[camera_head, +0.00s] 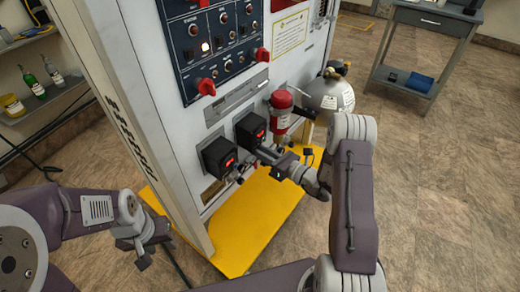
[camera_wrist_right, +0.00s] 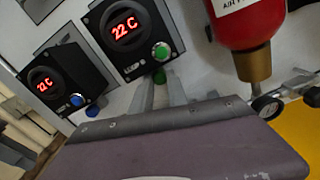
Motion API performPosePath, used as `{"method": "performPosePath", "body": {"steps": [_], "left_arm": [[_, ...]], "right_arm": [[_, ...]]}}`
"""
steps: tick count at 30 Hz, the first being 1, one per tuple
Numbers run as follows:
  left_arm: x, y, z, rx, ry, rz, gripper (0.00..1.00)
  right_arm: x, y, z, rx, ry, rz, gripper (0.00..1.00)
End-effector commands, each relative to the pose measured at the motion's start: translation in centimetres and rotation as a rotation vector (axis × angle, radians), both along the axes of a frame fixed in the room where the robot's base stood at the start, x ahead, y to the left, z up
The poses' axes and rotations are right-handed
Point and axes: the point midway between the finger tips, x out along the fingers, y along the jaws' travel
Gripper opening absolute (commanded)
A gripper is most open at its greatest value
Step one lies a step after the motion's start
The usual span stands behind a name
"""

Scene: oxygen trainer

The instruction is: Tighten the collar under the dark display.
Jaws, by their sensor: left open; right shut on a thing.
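Two black display boxes hang on the panel: a left one (camera_head: 219,157) and a right one (camera_head: 250,130). In the right wrist view both the left box (camera_wrist_right: 62,83) and the right box (camera_wrist_right: 133,38) show a lit red "22 C"; neither is dark. My left gripper (camera_head: 150,251) is open and empty, low left of the panel.
A red cylinder (camera_head: 281,107) with a brass neck and a gauge (camera_wrist_right: 267,107) is close right of my right gripper. A white tank (camera_head: 330,94) stands behind it. A yellow floor plate (camera_head: 243,222) lies below. Shelves are at left, a grey table (camera_head: 432,17) at back right.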

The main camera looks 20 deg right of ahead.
Motion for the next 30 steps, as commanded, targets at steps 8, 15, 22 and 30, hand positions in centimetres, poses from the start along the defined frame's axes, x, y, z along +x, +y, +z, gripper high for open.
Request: {"method": "performPosePath", "body": {"steps": [8, 15, 22, 30], "left_arm": [[0.0, 0.0, 0.1, 0.000, 0.000, 0.000, 0.41], [0.0, 0.0, 0.1, 0.000, 0.000, 0.000, 0.41], [0.0, 0.0, 0.1, 0.000, 0.000, 0.000, 0.41], [0.0, 0.0, 1.4, 0.000, 0.000, 0.000, 0.41]], "right_arm": [[0.0, 0.0, -0.1, 0.010, 0.009, 0.000, 0.00], [0.0, 0.0, -0.1, 0.008, 0.009, 0.001, 0.41], [0.0, 0.0, 0.0, 0.007, 0.007, 0.000, 0.41], [-2.5, -2.2, 0.3, 0.010, 0.010, -0.008, 0.41]]}}
